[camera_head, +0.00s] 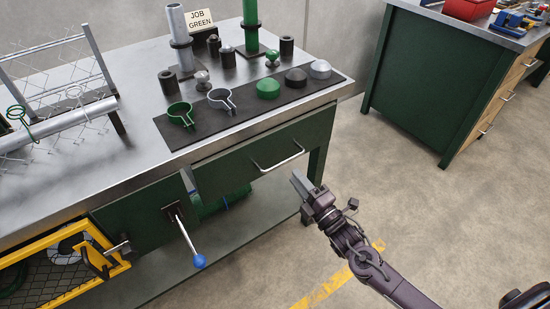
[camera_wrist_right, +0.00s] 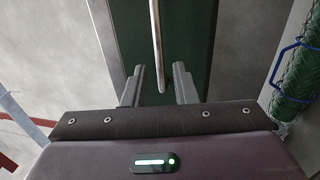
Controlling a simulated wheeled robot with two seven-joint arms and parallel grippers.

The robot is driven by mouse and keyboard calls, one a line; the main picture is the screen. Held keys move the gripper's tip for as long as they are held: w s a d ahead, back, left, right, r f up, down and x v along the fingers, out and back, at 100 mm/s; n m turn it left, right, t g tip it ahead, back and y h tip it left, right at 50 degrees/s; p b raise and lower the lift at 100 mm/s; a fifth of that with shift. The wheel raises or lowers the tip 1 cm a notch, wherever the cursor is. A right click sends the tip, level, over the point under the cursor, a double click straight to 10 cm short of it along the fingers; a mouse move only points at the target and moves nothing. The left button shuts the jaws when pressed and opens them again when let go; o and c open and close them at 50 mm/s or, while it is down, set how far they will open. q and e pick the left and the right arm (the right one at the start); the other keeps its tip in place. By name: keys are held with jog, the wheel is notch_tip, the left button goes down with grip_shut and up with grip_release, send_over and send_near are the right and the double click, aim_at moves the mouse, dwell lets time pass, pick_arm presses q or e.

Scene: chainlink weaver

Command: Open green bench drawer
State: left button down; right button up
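The green bench drawer (camera_head: 230,172) has a silver bar handle (camera_head: 279,164) on its front, under the steel bench top. The drawer looks closed. My right gripper (camera_head: 299,180) is just in front of the handle, near its right end. In the right wrist view, my right gripper (camera_wrist_right: 158,80) has its two fingers apart. The handle (camera_wrist_right: 156,40) shows as a bar that lines up with the gap between them. I cannot tell whether its end lies between the fingertips. Nothing is gripped. My left gripper is not in view.
A lever with a blue knob (camera_head: 198,261) sticks out left of the drawer. A yellow mesh frame (camera_head: 75,240) stands further left. Caps and clamps lie on a dark mat (camera_head: 244,115) on the bench. Open floor (camera_head: 420,200) lies to the right, before another bench (camera_head: 420,75).

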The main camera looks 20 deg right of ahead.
aim_at(284, 161)
jog(key=x, duration=0.7)
jog(key=shift+c, duration=0.2)
grip_shut()
